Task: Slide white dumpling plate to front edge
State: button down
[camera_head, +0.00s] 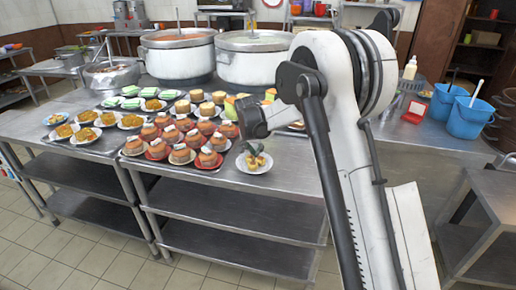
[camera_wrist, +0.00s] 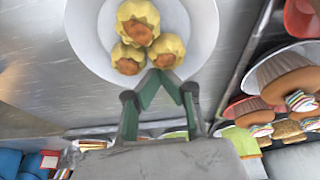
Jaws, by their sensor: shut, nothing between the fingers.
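The white plate (camera_head: 262,169) holds several small yellow dumplings with orange-brown tops and sits at the right end of the crowded part of the steel table, close to its front edge. It also shows in the wrist view (camera_wrist: 90,40), at the top. My gripper (camera_head: 251,150) is shut and empty, pointing down at the plate's back side. In the wrist view the green fingertips (camera_wrist: 162,72) meet over the plate's rim, right beside the dumplings. Whether they touch the plate or a dumpling I cannot tell.
Two large stockpots (camera_head: 254,66) stand behind. Blue buckets (camera_head: 467,117) stand far right. The steel strip (camera_head: 245,183) in front of the plate is clear.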

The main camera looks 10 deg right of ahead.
aim_at(252, 160)
jog(key=shift+s+a, duration=0.3)
jog(key=shift+s, duration=0.35)
jog(key=shift+r, duration=0.1)
jog(key=p+v, duration=0.4)
jog(key=v, duration=0.5)
jog(key=shift+s+r, duration=0.1)
jog(key=shift+r, duration=0.1)
jog(key=s+d+r+n+t, duration=0.1)
jog(key=s+d+r, duration=0.1)
jog(key=s+r, duration=0.65)
jog(key=s+d+r+n+t, duration=0.15)
jog(key=s+r, duration=0.45)
jog(key=s, duration=0.6)
jog(key=s+d+f+n, duration=0.1)
jog(key=s, duration=1)
jog(key=s+d+f+n+t+y, duration=0.1)
jog(key=s+d+f, duration=0.1)
jog(key=s, duration=0.9)
jog(key=shift+s+y, duration=0.25)
jog(key=shift+y, duration=0.05)
